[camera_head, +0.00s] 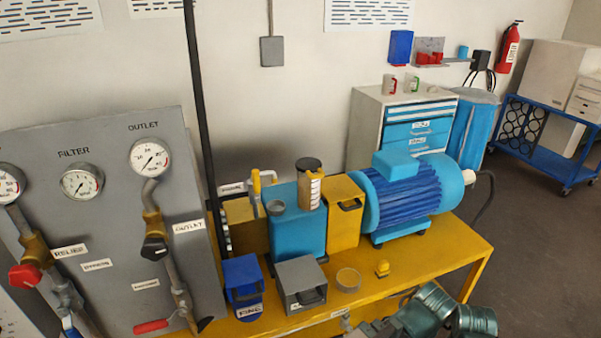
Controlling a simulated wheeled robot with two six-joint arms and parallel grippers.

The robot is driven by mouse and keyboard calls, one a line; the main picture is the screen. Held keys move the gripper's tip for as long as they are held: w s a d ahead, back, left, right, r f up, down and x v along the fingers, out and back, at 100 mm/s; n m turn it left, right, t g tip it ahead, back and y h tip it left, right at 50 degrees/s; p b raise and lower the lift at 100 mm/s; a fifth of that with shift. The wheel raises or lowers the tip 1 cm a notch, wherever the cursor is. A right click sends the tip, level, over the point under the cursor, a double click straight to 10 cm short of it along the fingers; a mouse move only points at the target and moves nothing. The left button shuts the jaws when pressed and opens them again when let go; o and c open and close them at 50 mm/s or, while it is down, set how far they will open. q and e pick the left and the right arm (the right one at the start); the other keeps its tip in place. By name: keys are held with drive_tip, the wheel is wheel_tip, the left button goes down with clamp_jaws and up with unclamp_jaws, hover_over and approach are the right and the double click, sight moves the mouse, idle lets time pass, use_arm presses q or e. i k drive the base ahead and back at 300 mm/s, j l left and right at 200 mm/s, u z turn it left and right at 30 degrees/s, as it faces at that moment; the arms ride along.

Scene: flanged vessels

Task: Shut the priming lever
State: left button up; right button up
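A small yellow lever (256,187) stands about upright beside the blue pump block (298,228) on the yellow bench. A small white label (231,188), too small to read surely, is just left of it; I take this to be the priming lever. My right arm, teal, comes in at the bottom right in front of the bench, well apart from the lever. Its fingertips cannot be made out at the bottom edge. My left gripper is not in view.
A blue motor (405,190) and a yellow box (344,212) stand right of the pump block. A blue bin (243,281), a grey bin (300,284) and a small yellow knob (382,268) sit at the bench front. A gauge panel (105,225) with valves stands left.

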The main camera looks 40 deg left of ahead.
sight(255, 173)
drive_tip(key=u, duration=1.55)
